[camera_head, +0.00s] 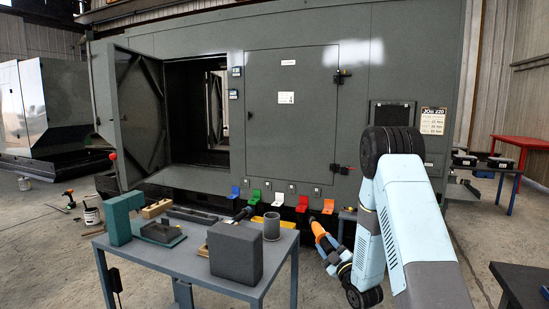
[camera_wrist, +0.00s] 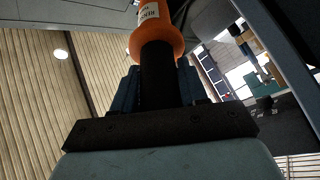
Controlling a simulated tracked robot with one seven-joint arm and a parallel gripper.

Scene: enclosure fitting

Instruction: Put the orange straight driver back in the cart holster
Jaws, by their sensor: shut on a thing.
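The orange straight driver (camera_head: 318,230) is in my gripper (camera_head: 333,258), just off the right side of the cart (camera_head: 220,268), in front of the enclosure. In the wrist view the driver's orange collar (camera_wrist: 155,38) with a white label shows beyond my gripper (camera_wrist: 157,85). The blue fingers are shut on its black grip. The driver's far end is cut off there. On the cart an open grey upright cup (camera_head: 271,226) stands behind a dark grey block (camera_head: 236,252). I cannot tell whether this cup is the holster. The driver is apart from it.
Coloured holders, including a red one (camera_head: 328,206), line the enclosure's lower front. The enclosure door (camera_head: 130,115) stands open at left. A red table (camera_head: 520,142) is far right.

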